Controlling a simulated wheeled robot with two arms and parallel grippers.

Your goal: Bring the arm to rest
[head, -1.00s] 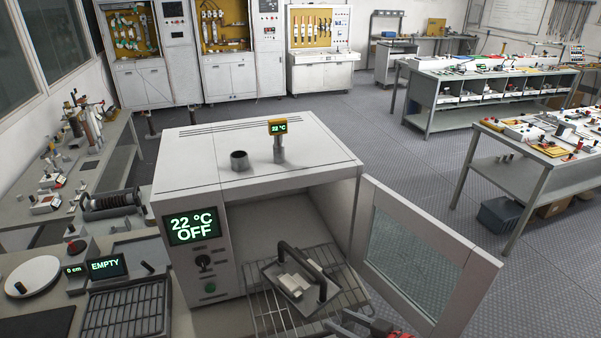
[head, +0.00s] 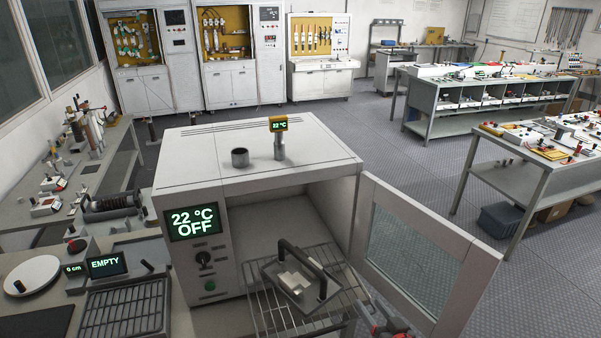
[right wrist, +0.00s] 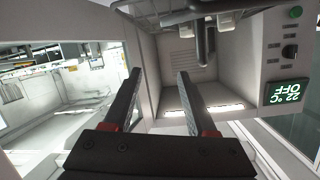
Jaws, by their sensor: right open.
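My right gripper (head: 384,318) is at the bottom edge of the head view, just in front of the oven's open door side, with only part of it showing. In the right wrist view its two fingers (right wrist: 157,100) are apart with nothing between them. The oven (head: 260,165) stands open, and its display (head: 194,223) reads 22 °C OFF. The gripper is apart from the tray. My left gripper is not in view.
The open oven door (head: 422,255) with its glass pane stands to the right of the oven, close to my right gripper. A black rack (head: 125,310) and a display reading EMPTY (head: 106,265) are at the left. Open floor lies beyond the door.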

